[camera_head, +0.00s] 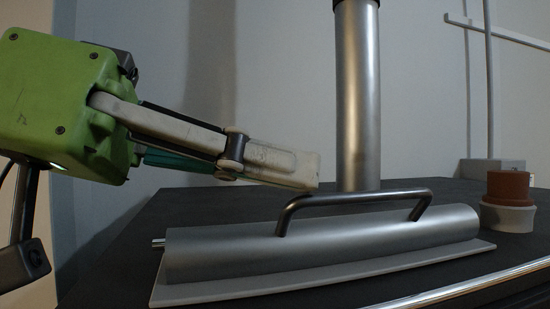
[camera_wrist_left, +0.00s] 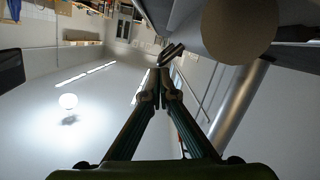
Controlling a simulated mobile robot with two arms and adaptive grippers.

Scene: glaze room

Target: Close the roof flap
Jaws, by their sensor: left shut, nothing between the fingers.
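The roof flap (camera_head: 340,243) is a grey metal piece with a rounded top and a flat lower lip, lying along the dark roof. A short pin sticks out of its left end. A dark bar handle (camera_head: 350,197) arches over it. I cannot tell how far the flap is open. My left gripper (camera_head: 312,172) comes in from the left, shut and empty, its tips just above the handle's left end. Contact is unclear. In the left wrist view the shut fingertips (camera_wrist_left: 160,67) are close to the handle (camera_wrist_left: 171,53). My right gripper is not in view.
A thick vertical metal pipe (camera_head: 358,100) rises behind the handle, close to my left fingertips. A brown and white pot-like object (camera_head: 507,200) stands on the right of the dark roof (camera_head: 110,270). A shiny rail (camera_head: 465,290) runs along the front edge.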

